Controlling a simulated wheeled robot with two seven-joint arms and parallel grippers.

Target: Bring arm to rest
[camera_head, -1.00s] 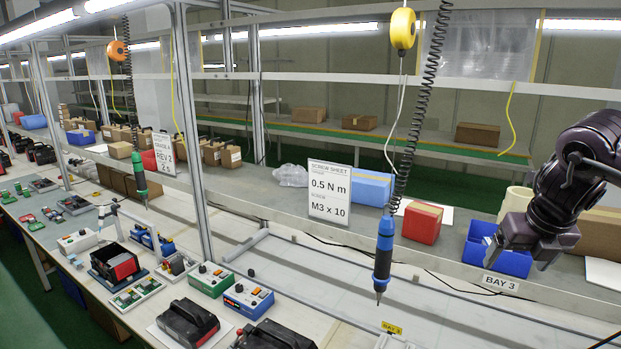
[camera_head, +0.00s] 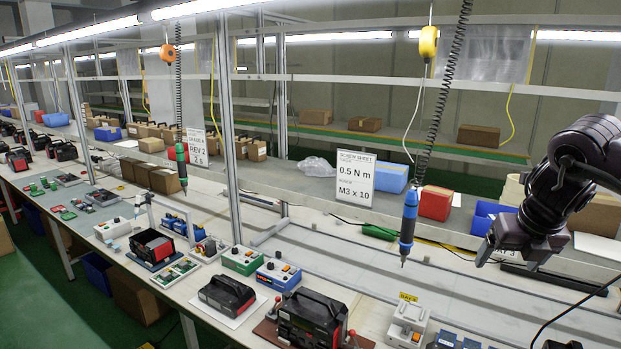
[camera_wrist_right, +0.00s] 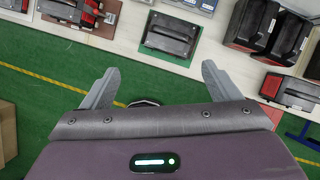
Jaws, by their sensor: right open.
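My right arm (camera_head: 570,175) comes in at the right of the head view, dark purple and bent. Its gripper (camera_head: 512,262) hangs in front of the blue bin and the bay sign at the right. In the right wrist view the right gripper (camera_wrist_right: 155,85) has its two grey fingers wide apart with nothing between them. Green floor and the bench edge lie beyond the fingers. My left arm and left gripper do not show.
A blue screwdriver (camera_head: 408,225) hangs on a coiled cord left of my right gripper. A screw sheet sign (camera_head: 354,180), a red box (camera_head: 435,203) and a blue bin (camera_head: 487,212) stand behind. Black-and-red units (camera_head: 312,318) stand on the bench (camera_head: 365,290). Green floor (camera_wrist_right: 50,100) is free.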

